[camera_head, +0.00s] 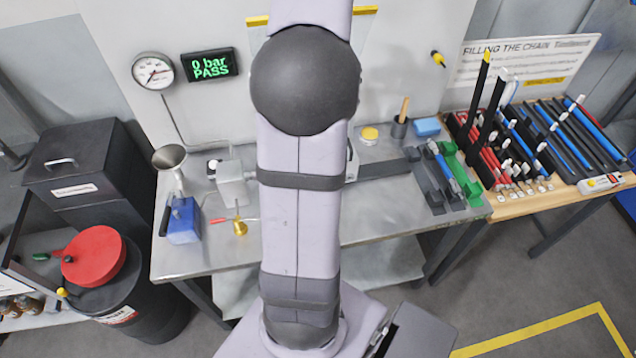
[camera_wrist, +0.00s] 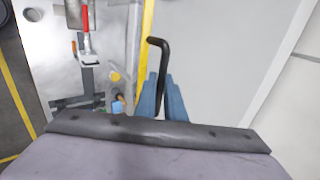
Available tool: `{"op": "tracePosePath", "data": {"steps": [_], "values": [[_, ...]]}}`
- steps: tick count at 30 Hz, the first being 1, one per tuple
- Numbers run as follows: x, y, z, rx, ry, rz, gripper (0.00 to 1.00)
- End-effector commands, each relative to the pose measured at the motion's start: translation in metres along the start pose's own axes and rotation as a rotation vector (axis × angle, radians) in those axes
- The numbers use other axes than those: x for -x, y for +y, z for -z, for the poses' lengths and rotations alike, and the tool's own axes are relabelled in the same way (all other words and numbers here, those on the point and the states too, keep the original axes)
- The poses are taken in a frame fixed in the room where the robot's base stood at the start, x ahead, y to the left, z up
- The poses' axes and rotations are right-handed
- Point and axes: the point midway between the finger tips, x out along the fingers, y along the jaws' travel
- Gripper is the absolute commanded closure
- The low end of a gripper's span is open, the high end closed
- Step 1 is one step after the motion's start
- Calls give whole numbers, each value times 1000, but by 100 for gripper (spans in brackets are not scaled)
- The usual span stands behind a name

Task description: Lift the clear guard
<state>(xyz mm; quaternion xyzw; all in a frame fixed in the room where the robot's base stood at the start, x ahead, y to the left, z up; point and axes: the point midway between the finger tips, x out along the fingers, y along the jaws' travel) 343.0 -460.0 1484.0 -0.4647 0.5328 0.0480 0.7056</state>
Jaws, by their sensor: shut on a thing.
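The clear guard shows in the head view as a yellow edge strip (camera_head: 366,10) on both sides of my arm, with a faint see-through pane just below it. Its middle is hidden behind my arm. In the wrist view the yellow strip (camera_wrist: 148,22) runs up the middle, beside a black bent handle (camera_wrist: 156,44). My gripper (camera_wrist: 162,95) has blue fingers on either side of the handle's straight part and is shut on it. The gripper is hidden in the head view. I cannot tell the pane's exact tilt.
The metal bench (camera_head: 380,225) below holds a blue container (camera_head: 183,220), a funnel (camera_head: 170,158) and a green tray (camera_head: 455,170). A gauge (camera_head: 153,71) and a display (camera_head: 209,65) reading "0 bar PASS" are at the wall. A rack of rods (camera_head: 550,130) stands right.

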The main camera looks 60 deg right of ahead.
Motion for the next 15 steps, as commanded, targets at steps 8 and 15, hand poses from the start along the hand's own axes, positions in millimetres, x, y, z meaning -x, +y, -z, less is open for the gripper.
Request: {"op": "tracePosePath", "data": {"steps": [8, 15], "values": [[-6, -19, 0, 1, 0, 5, 100], [-11, -33, 0, 0, 1, 5, 100]]}}
